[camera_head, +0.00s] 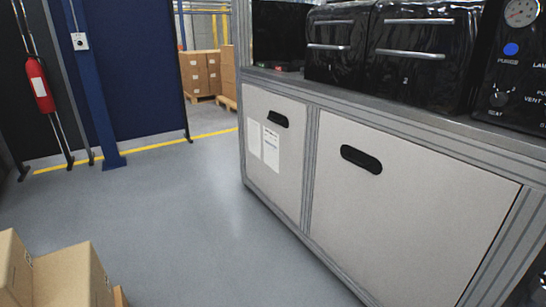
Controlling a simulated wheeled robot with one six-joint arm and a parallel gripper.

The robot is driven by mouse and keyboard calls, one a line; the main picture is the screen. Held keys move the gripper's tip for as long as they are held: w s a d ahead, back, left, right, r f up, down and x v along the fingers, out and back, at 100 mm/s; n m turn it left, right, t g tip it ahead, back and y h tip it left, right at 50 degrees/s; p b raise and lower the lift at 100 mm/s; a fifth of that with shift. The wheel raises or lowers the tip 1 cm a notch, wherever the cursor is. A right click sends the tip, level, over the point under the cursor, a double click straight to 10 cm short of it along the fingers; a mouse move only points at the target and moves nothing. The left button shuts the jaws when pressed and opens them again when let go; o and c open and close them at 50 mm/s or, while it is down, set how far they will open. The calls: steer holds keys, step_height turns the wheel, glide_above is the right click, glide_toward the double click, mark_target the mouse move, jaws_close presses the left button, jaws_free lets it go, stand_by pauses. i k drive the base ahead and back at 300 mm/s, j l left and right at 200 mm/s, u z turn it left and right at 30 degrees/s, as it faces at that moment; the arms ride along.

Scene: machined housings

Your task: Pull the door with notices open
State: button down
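The door with notices (280,165) is the smaller, left light-grey panel in the front of the grey-framed cabinet. Two white paper notices (270,147) are stuck on its left part. The door looks closed, flush with the frame. My gripper does not show in this view.
A wider grey door (400,215) with a black oval handle (361,159) is right of it. Black housings (420,50) stand on top. Cardboard boxes (60,275) are at the lower left. Grey floor (180,210) before the cabinet is clear. A red extinguisher (40,88) hangs left.

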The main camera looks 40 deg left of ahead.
mark_target(274, 124)
steer(key=i+j+u, duration=0.2)
steer(key=i+j, duration=0.25)
steer(key=i+j+u, duration=0.2)
steer(key=i+j, duration=0.35)
steer(key=i+j+u, duration=0.2)
steer(key=i+j, duration=0.25)
steer(key=i+j+u, duration=0.2)
steer(key=i, duration=0.45)
steer(key=i+j+u, duration=0.15)
steer(key=i+j, duration=0.65)
steer(key=j, duration=0.3)
steer(key=i+j+u, duration=0.1)
steer(key=i+j, duration=1)
steer(key=j, duration=0.15)
steer(key=i+j, duration=0.25)
steer(key=j+z, duration=0.2)
steer(key=j, duration=0.4)
steer(key=j+z, duration=0.25)
steer(key=j, duration=0.35)
steer(key=j+z, duration=0.2)
steer(key=j, duration=0.35)
steer(key=k+j+z, duration=0.2)
steer(key=j, duration=0.4)
steer(key=i, duration=0.05)
